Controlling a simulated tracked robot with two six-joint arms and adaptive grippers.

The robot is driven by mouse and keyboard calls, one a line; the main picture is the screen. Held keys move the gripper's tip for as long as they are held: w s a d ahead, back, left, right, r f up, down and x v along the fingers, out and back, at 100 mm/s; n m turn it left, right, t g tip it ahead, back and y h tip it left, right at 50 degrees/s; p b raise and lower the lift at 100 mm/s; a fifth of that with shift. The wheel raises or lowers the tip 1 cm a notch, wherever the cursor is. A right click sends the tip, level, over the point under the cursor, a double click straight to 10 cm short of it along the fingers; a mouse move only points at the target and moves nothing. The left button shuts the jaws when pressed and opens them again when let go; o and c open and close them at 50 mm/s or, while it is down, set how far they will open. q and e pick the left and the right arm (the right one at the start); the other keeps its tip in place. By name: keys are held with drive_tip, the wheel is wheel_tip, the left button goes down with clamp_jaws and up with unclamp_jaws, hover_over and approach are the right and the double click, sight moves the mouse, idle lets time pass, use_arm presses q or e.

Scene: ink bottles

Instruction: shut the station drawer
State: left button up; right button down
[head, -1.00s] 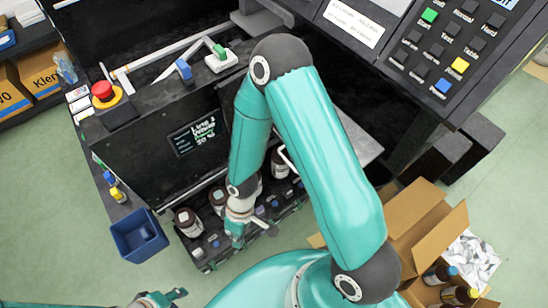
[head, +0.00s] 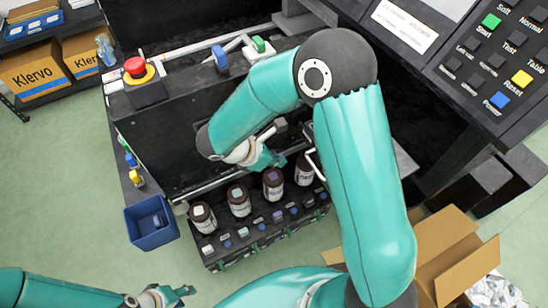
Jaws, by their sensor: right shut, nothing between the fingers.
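The station drawer (head: 262,238) stands pulled out at the foot of the dark station (head: 160,140) in the head view. Several brown bottles with dark caps stand in a row in it, among them one at the left end (head: 202,217) and one further right (head: 273,183). Small blue and white pieces sit along its front part. My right gripper (head: 276,161) is shut and empty, above the bottles at the drawer's back, close to the station face. I cannot tell whether it touches anything. My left gripper (head: 183,292) is low at the bottom edge, apart from the drawer; its finger opening is unclear.
A blue bin (head: 152,223) hangs left of the drawer. A red emergency button (head: 136,67) sits on the station's top left corner. An open cardboard box (head: 455,250) stands at the right. My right arm covers the drawer's right side. Floor left of the bin is clear.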

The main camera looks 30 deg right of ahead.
drive_tip(key=d+f, duration=0.5)
drive_tip(key=d, duration=0.2)
drive_tip(key=shift+s+d, duration=0.15)
drive_tip(key=shift+s, duration=0.25)
